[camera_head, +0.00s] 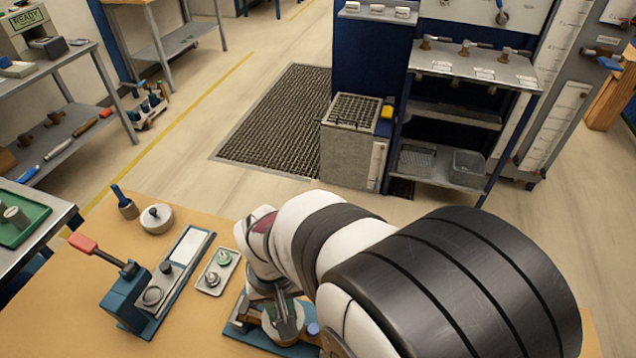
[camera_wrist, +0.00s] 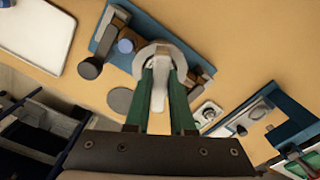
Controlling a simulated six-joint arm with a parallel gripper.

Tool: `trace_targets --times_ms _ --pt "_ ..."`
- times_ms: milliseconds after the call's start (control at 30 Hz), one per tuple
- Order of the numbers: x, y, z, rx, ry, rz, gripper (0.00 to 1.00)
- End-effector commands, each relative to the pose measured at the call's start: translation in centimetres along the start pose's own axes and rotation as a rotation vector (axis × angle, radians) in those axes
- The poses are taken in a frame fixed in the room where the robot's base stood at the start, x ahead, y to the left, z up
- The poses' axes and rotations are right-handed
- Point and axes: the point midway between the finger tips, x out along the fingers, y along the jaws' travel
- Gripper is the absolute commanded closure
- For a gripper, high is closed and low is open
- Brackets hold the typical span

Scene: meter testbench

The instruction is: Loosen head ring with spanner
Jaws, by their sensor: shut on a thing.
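In the wrist view my gripper (camera_wrist: 162,75) has its two green fingers closed on a pale grey metal piece, which looks like the spanner (camera_wrist: 158,97). The far end of the spanner lies over a round pale meter head or ring (camera_wrist: 178,52); I cannot tell whether it engages the ring. The ring is clamped in a blue fixture (camera_wrist: 106,32) with brown blocks beside it. In the head view my gripper (camera_head: 272,292) is low over the same fixture (camera_head: 244,334), and my arm hides its right part. The contact between spanner and ring is partly hidden.
A blue press with a red-handled lever (camera_head: 83,243) stands left on the wooden bench (camera_head: 60,318). A small tray with green-topped parts (camera_head: 217,272) lies between press and fixture. A white round pot (camera_head: 157,219) and a blue-handled tool (camera_head: 124,203) stand behind.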

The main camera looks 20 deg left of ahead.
Motion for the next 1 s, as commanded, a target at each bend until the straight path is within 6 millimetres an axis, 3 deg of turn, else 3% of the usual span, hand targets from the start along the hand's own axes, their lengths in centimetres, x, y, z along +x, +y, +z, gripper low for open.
trace_targets --times_ms 1000 --pt "0.79 0.0 -0.02 0.0 0.0 0.0 1.0"
